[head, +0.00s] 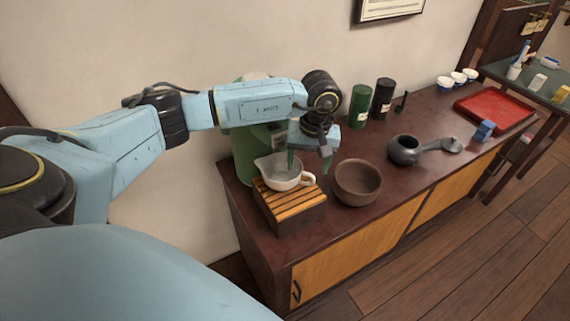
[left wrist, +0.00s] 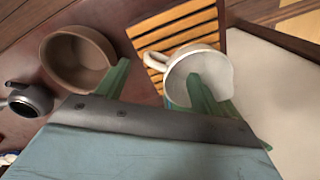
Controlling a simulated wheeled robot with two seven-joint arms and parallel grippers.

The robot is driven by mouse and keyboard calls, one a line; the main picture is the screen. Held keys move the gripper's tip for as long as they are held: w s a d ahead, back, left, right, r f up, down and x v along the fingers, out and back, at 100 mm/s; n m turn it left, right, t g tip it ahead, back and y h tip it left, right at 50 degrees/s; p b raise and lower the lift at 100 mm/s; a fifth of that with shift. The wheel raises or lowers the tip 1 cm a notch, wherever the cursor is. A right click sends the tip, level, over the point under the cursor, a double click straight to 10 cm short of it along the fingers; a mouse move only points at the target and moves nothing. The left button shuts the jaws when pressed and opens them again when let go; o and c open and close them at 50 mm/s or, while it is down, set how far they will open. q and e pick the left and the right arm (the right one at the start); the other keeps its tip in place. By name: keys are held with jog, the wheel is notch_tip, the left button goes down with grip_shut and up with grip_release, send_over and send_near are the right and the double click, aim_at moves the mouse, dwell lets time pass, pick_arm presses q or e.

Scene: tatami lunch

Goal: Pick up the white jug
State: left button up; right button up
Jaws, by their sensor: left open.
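The white jug (head: 280,173) stands upright on a slatted wooden stand (head: 290,207) at the left end of the dark red counter, its handle toward the right. It also shows in the left wrist view (left wrist: 219,66). My left gripper (head: 309,160) is open above the jug's handle side. In the left wrist view one green finger reaches over the jug's mouth and the other is outside, on the handle's side, with the jug's near wall between them. I cannot tell whether either finger touches the jug. My right gripper is out of view.
A brown bowl (head: 358,182) stands just right of the stand. A dark side-handled teapot (head: 404,150) is farther right. Green (head: 359,106) and black (head: 382,98) canisters stand near the wall. A red tray (head: 495,107) and several white cups are at the far end.

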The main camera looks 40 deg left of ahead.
aim_at(307, 175)
pick_arm(q)
jog(key=shift+f, duration=2.8)
jog(key=shift+c, duration=0.4)
jog(key=shift+s, duration=0.1)
jog(key=c, duration=1.2)
